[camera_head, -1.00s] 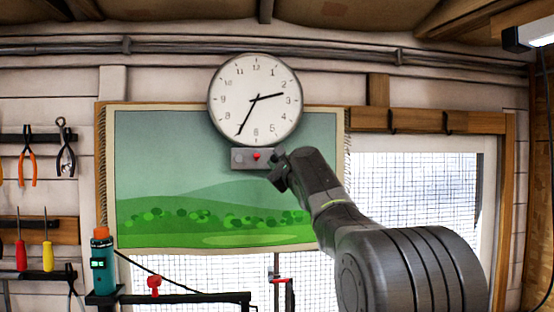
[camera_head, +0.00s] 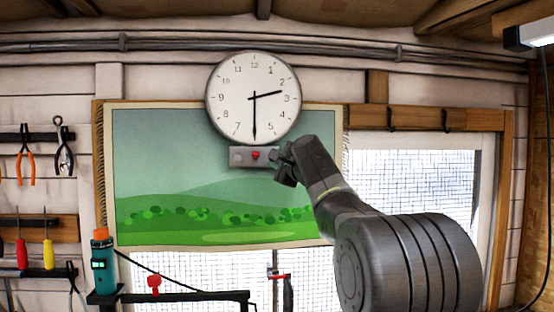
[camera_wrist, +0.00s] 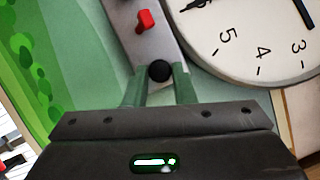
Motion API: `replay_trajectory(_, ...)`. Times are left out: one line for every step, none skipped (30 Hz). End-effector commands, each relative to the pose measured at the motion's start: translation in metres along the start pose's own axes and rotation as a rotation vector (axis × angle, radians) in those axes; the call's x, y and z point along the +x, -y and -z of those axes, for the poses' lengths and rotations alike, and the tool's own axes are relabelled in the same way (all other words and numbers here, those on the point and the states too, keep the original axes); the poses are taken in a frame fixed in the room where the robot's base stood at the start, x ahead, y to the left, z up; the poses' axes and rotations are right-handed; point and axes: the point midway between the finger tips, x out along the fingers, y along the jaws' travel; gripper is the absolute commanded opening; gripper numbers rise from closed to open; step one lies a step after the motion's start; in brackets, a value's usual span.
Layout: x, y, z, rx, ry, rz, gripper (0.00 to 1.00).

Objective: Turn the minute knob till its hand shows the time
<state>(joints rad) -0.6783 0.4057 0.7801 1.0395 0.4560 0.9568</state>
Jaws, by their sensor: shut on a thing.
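The round white clock (camera_head: 254,72) hangs on the wall. Its short hand points a little past 2 and its long hand (camera_head: 254,118) points straight down at 6. Below it is a grey control box (camera_head: 247,163) with a grey knob (camera_head: 237,156) at left and a red piece (camera_head: 256,154) in the middle. In the wrist view the red piece (camera_wrist: 144,20) also shows, with a black round knob (camera_wrist: 160,71) at the box's end. My gripper (camera_wrist: 160,84) is shut on this black knob, a green finger on each side. In the head view my gripper (camera_head: 281,163) covers that knob.
A landscape poster (camera_head: 200,190) hangs behind the box. Pliers (camera_head: 63,148) and screwdrivers (camera_head: 48,252) hang on the left wall. A teal bottle (camera_head: 102,265) stands at lower left. A meshed window (camera_head: 415,185) is behind my arm at right.

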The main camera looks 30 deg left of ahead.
Motion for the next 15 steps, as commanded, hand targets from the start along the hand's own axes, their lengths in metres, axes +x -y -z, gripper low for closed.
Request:
replay_trajectory(0.0001,-0.0003,0.0,0.0,0.0,-0.001,0.01)
replay_trajectory(0.0001,-0.0003,0.0001,0.0,0.0,-0.001,0.01)
replay_trajectory(0.0001,-0.0004,0.0001,0.0,0.0,0.0,0.01)
replay_trajectory(0.0001,-0.0004,0.0001,0.0,0.0,0.0,0.01)
replay_trajectory(0.0001,-0.0003,0.0,0.0,0.0,0.0,0.01)
replay_trajectory(0.0001,-0.0003,0.0,0.0,0.0,0.0,0.01)
replay_trajectory(0.0001,-0.0004,0.0,0.0,0.0,0.0,0.01)
replay_trajectory(0.0001,-0.0004,0.0,0.0,0.0,0.0,0.01)
replay_trajectory(0.0001,-0.0004,0.0,0.001,0.0,0.0,0.29)
replay_trajectory(0.0001,-0.0004,0.0,0.001,0.0,0.0,0.35)
replay_trajectory(0.0001,-0.0004,0.0,0.001,0.0,0.0,0.41)
replay_trajectory(0.0001,-0.0003,0.0,0.001,0.0,0.0,0.45)
replay_trajectory(0.0001,-0.0003,0.0,0.001,0.0,0.0,0.45)
replay_trajectory(0.0001,-0.0003,0.0,0.001,0.0,0.0,0.45)
replay_trajectory(0.0001,-0.0003,0.0,0.001,0.0,0.0,0.45)
